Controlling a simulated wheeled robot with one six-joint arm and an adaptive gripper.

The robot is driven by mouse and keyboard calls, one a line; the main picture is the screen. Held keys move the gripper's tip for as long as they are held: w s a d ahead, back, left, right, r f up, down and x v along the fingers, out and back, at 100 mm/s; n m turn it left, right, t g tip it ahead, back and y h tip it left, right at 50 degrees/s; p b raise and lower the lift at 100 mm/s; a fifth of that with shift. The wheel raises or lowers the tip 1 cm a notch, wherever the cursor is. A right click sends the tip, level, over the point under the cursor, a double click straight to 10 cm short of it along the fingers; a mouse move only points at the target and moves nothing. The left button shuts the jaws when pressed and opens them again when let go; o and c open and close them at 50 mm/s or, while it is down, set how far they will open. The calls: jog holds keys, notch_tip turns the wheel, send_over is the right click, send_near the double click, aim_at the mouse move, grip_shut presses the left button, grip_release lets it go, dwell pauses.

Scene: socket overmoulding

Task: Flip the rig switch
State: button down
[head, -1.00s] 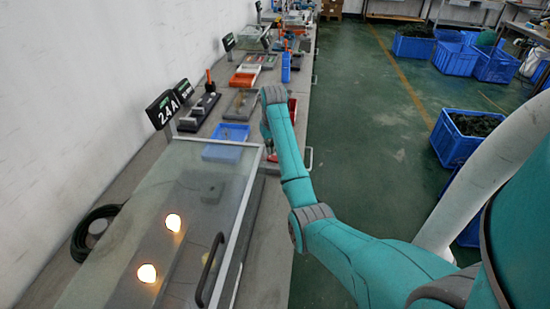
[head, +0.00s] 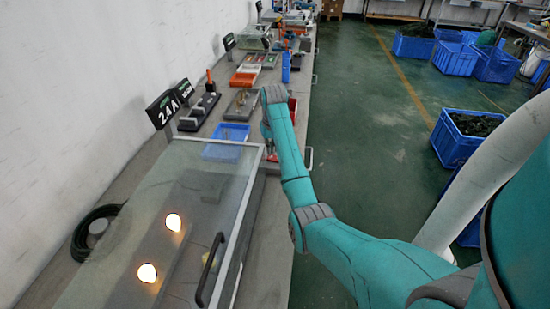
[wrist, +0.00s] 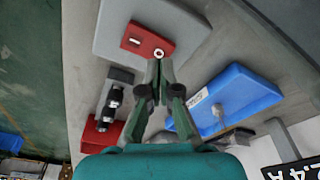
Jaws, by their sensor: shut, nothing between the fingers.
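In the wrist view a red plate (wrist: 143,38) sits on a light grey panel. A pale slot mark is at its left, and a small pale ring-like metal part (wrist: 158,53), which looks like the switch, is at its lower right. My gripper (wrist: 158,62) is shut and empty. Its fingertips are right at the ring-like part; I cannot tell whether they touch it. The lever's position is hidden or too small to tell. In the head view my gripper (head: 269,147) is low over the bench beyond the glass-lidded box, mostly behind my arm.
A blue tray (wrist: 251,88) lies right of my fingers in the wrist view; a black-and-metal fitting (wrist: 110,103) and a red block (wrist: 98,134) lie left. In the head view the glass cover (head: 140,215), with its black handle (head: 209,270), is nearer, and blue crates (head: 450,150) stand on the floor.

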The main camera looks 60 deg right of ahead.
jog(key=shift+f, duration=1.1)
dwell(1.2)
